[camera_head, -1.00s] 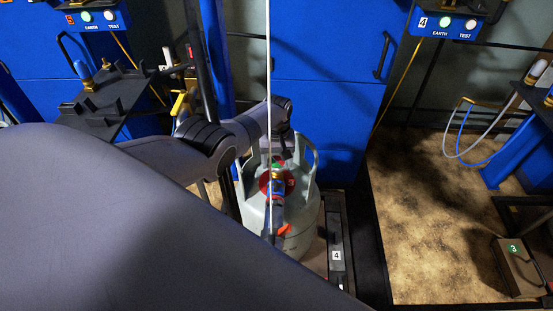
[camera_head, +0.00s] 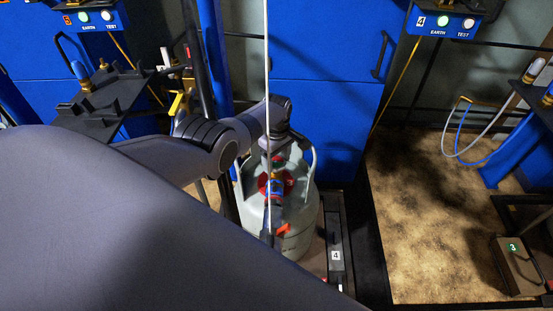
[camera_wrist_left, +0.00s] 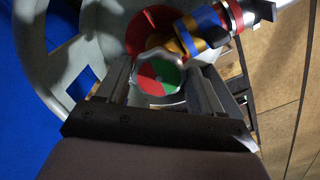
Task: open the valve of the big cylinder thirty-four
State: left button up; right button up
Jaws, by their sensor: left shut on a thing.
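The big grey cylinder (camera_head: 302,212) stands upright on a dark scale marked 4 (camera_head: 336,268). Its number is not readable here. My left gripper (camera_head: 275,155) reaches down inside the cylinder's collar from above. In the left wrist view, the fingers of the left gripper (camera_wrist_left: 160,68) are shut on the valve's round knob (camera_wrist_left: 158,76), which has red and green sectors on top. The valve body (camera_wrist_left: 196,32), with blue and gold parts, lies just beyond it above a red disc (camera_wrist_left: 146,24). In the head view the knob is mostly hidden by my gripper. My right gripper is not in view.
The collar (camera_wrist_left: 33,48) surrounds the valve closely. Blue cabinets (camera_head: 325,110) stand behind. A black shelf with fittings (camera_head: 105,100) is on the left. A scale marked 3 (camera_head: 518,270) and hoses (camera_head: 462,130) are on the right, with open floor (camera_head: 425,220) between.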

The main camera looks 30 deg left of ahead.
aim_at(276, 162)
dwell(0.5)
pick_arm(q)
jog(key=o, duration=1)
jog(key=shift+o, duration=0.2)
jog(key=shift+r+p, duration=0.6)
jog(key=shift+r, duration=0.05)
notch_tip(276, 162, up, 5)
jog(key=p, duration=0.4)
jog(key=shift+r+p, duration=0.35)
jog(key=shift+r, duration=0.1)
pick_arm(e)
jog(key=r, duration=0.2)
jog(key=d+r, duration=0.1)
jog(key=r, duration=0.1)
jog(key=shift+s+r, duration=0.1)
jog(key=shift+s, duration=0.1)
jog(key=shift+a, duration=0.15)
